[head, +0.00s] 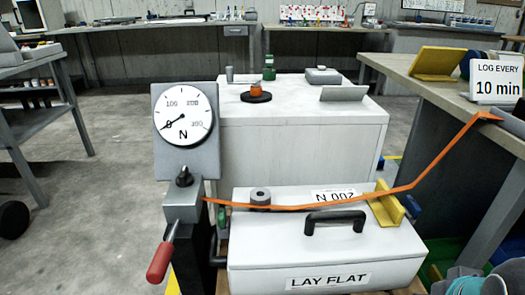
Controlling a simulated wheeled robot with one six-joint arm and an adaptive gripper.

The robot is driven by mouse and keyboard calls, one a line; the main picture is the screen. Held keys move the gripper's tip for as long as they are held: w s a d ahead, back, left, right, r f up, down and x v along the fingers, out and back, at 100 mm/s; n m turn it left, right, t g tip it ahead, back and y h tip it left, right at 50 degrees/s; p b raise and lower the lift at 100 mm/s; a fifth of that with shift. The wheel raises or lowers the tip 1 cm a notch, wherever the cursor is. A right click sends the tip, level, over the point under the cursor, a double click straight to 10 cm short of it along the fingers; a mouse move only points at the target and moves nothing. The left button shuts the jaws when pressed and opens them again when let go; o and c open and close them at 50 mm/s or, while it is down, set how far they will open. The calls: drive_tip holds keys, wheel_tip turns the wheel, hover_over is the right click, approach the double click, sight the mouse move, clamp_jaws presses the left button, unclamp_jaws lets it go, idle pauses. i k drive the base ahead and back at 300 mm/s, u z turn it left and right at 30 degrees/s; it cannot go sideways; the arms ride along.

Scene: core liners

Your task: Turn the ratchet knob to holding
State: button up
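The ratchet knob (184,176) is a small black knob on the grey ratchet housing (182,206), just below a round dial gauge (183,121). Its pointer part stands roughly upright. No label for its positions can be read. The gauge is marked in N and its needle points to the low left, near 0. A lever with a red handle (160,262) hangs down to the left from the housing. An orange strap (320,206) runs from the housing to the bench at right. My gripper cannot be made out in the head view.
A white case (325,254) marked LAY FLAT, with a black handle, lies right of the housing under the strap. A white cabinet (300,130) stands behind. A bench (430,92) is at right. Open floor (80,220) lies left of the gauge post.

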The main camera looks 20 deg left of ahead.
sight(185, 179)
drive_tip(key=z, duration=0.7)
drive_tip(key=k, duration=1.1)
drive_tip(key=u, duration=1.4)
drive_tip(key=i, duration=0.55)
drive_tip(key=u, duration=0.1)
